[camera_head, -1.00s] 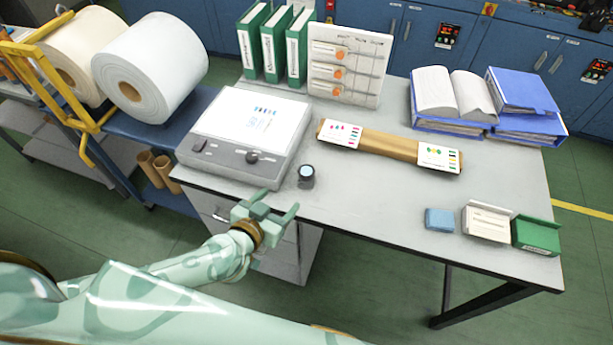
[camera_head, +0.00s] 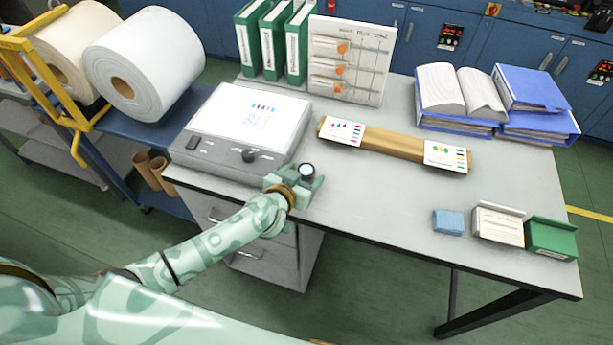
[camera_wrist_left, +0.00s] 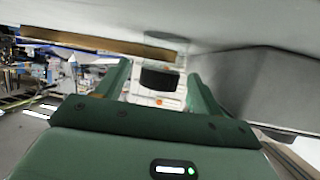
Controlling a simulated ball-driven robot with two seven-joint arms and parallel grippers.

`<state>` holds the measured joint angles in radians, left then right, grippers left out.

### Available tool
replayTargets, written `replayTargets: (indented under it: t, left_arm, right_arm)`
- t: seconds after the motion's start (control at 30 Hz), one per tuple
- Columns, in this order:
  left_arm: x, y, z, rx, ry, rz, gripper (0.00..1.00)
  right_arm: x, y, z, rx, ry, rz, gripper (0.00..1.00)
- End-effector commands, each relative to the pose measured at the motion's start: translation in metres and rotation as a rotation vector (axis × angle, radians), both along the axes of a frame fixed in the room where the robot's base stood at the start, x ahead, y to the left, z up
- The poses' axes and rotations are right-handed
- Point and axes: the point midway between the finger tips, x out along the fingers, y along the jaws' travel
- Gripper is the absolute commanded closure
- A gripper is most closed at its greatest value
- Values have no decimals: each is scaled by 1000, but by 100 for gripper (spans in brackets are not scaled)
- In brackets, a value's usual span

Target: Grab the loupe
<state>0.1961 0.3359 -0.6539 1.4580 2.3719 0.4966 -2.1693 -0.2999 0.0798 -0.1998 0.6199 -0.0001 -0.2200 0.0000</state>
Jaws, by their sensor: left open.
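The loupe (camera_head: 307,171) is a small dark cylinder with a pale glass top, standing near the front edge of the grey table (camera_head: 370,205). My left gripper (camera_head: 302,182) is open at the loupe, with its fingers on either side of it in the head view. In the left wrist view the dark loupe (camera_wrist_left: 159,78) shows between the two green fingers of the left gripper (camera_wrist_left: 160,88). I cannot tell whether the fingers touch it. The gripper hides the loupe's lower part in the head view. My right gripper is not in view.
A light box (camera_head: 240,130) stands just left and behind the loupe. A blue block (camera_head: 448,221) and small boxes (camera_head: 500,225) are at the right front. The table between is clear.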

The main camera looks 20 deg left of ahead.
Motion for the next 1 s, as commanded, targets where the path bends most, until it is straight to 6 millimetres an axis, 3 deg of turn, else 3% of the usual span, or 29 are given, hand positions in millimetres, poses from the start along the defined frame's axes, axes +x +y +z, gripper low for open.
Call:
replayTargets:
  t: [0.1, 0.27, 0.67, 0.87, 1.0]
  left_arm:
    - [0, 0, 1, 0, 0, 0, 35]
    - [-1, 0, 1, 0, 0, 0, 80]
    - [0, 1, 7, 1, -2, 0, 81]
    - [0, 1, 40, 3, -6, -2, 81]
    - [-27, 3, 71, 3, -5, -3, 81]
  right_arm:
    - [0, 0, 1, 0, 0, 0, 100]
    - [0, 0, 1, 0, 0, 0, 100]
    - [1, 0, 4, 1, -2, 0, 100]
    - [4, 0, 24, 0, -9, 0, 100]
    - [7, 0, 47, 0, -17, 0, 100]
